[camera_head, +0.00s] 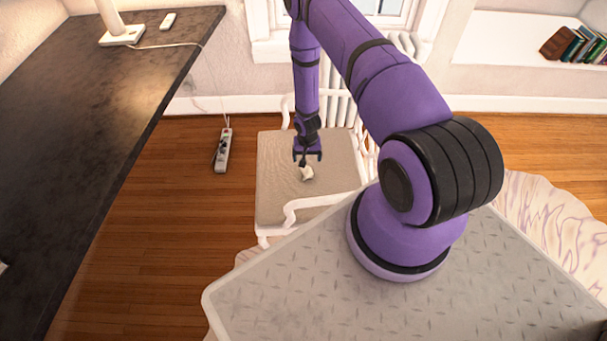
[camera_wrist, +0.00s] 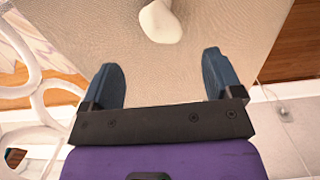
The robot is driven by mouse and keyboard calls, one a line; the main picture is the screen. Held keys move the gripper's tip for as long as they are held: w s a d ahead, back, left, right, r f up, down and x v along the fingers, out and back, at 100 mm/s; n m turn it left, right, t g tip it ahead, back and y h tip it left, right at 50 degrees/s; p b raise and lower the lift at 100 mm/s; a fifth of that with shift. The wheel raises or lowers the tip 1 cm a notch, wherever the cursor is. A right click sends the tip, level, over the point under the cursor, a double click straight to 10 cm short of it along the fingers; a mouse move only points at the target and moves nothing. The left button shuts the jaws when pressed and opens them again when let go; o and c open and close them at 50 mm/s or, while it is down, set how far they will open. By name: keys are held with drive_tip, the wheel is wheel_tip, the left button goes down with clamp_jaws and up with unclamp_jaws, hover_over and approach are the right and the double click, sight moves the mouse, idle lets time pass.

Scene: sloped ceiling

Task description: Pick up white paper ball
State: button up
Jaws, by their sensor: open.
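The white paper ball (camera_head: 306,173) lies on the beige seat of a white chair (camera_head: 272,205). In the wrist view the paper ball (camera_wrist: 160,22) is at the top, ahead of and roughly between the two fingers, and apart from them. My gripper (camera_head: 307,158) is over the seat, pointing down, just behind the ball in the head view. In the wrist view my gripper (camera_wrist: 164,80) is open, with nothing between its blue-grey fingers. The exact height above the seat is hard to tell.
The chair's white armrest (camera_head: 310,205) curves in front of the seat, and its back rails stand behind. A dark table (camera_head: 70,110) is at the left, with a white remote (camera_head: 168,21) on it. A power strip (camera_head: 223,150) lies on the wooden floor.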

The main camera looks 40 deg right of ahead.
sight(307, 170)
drive_tip(key=shift+s+a+f, duration=0.1)
drive_tip(key=shift+f, duration=2.65)
drive_tip(key=shift+s+a+f, duration=0.1)
drive_tip(key=shift+f, duration=2.6)
drive_tip(key=c, duration=0.9)
